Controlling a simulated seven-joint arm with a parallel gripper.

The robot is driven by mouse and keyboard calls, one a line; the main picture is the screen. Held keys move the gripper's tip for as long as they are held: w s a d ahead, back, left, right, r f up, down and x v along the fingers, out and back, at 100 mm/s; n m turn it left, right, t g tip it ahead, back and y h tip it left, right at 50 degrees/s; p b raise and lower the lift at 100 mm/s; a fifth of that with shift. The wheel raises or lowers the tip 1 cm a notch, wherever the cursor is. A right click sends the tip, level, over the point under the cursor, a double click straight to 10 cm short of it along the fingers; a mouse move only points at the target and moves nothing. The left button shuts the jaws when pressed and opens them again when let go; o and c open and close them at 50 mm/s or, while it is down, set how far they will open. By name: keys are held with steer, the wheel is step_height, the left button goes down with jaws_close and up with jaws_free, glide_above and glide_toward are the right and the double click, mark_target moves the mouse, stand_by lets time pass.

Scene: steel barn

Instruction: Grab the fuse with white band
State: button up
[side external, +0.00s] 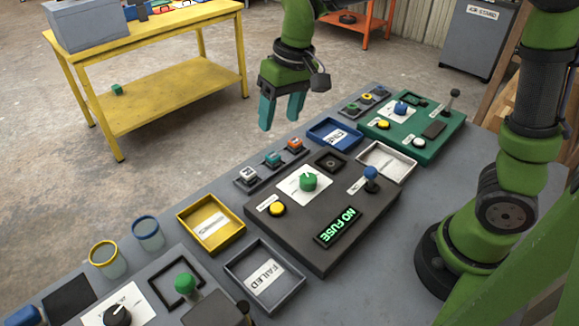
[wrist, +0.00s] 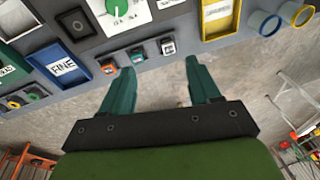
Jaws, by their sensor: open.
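Three small fuses stand in a grey rack (side external: 269,163) behind the dark test panel. The nearest one (side external: 246,174) looks whitish on top and may be the fuse with the white band. The middle fuse (side external: 272,159) is teal, and the far fuse (side external: 294,145) is orange. In the wrist view the whitish fuse (wrist: 167,46) is on the right, the teal one (wrist: 138,55) in the middle and the orange one (wrist: 110,66) on the left. My gripper (side external: 281,112) is open and empty, raised above and behind the rack. Its teal fingers (wrist: 160,68) are clear of the fuses.
The dark panel (side external: 345,205) has a green knob, yellow button, blue-topped lever and a lit "NO FUSE" display (side external: 338,227). Around it are a yellow tray (side external: 239,231), a "FAILED" tray (side external: 300,287), a blue "FINE" tray (side external: 313,129) and a whitish tray (side external: 410,168).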

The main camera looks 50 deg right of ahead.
steer(key=w+a+f+n+g+h, duration=0.1)
steer(key=w+a+f+g, duration=0.1)
steer(key=w+a+f, duration=0.35)
glide_above(248, 171)
steer(key=f, duration=0.8)
steer(key=shift+s+a, duration=0.25)
steer(key=shift+s, duration=0.05)
steer(key=shift+w+d+f, duration=0.1)
steer(key=shift+w+f, duration=0.05)
steer(key=shift+f, duration=1.2)
steer(key=shift+w+d+f, duration=0.1)
steer(key=shift+f, duration=1.2)
steer(key=c, duration=1.1)
